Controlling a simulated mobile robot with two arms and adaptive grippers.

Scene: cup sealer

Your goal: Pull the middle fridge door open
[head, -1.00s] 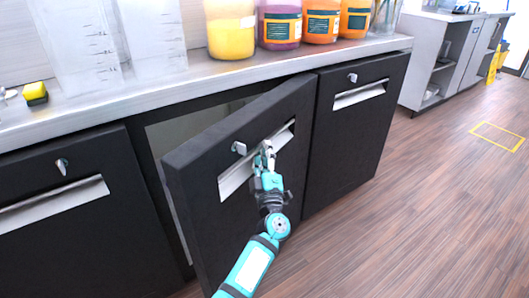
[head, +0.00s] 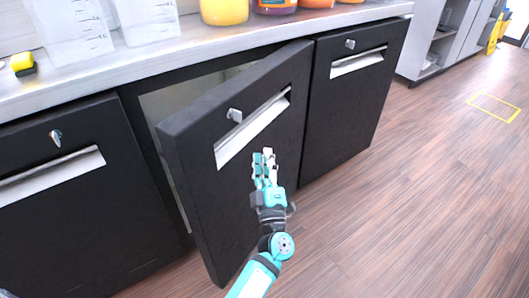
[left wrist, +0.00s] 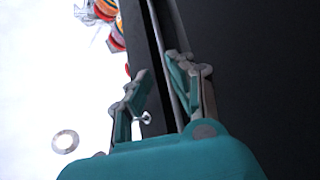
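The middle fridge door (head: 270,165) is black and stands partly open in the head view. Its left edge is swung out and its right edge is by the right door. It has a pale slot handle (head: 253,128) and a small metal latch (head: 234,115). My left gripper (head: 263,157) is in front of the door, below the handle and apart from it. In the left wrist view the fingers of my left gripper (left wrist: 158,82) are spread with nothing held. A dark door surface (left wrist: 260,70) fills the right of that view. My right gripper is not in view.
Closed black doors flank it on the left (head: 60,210) and right (head: 350,110). The steel counter (head: 190,55) above carries clear containers (head: 75,30), sauce jars (head: 224,10) and a yellow sponge (head: 22,64).

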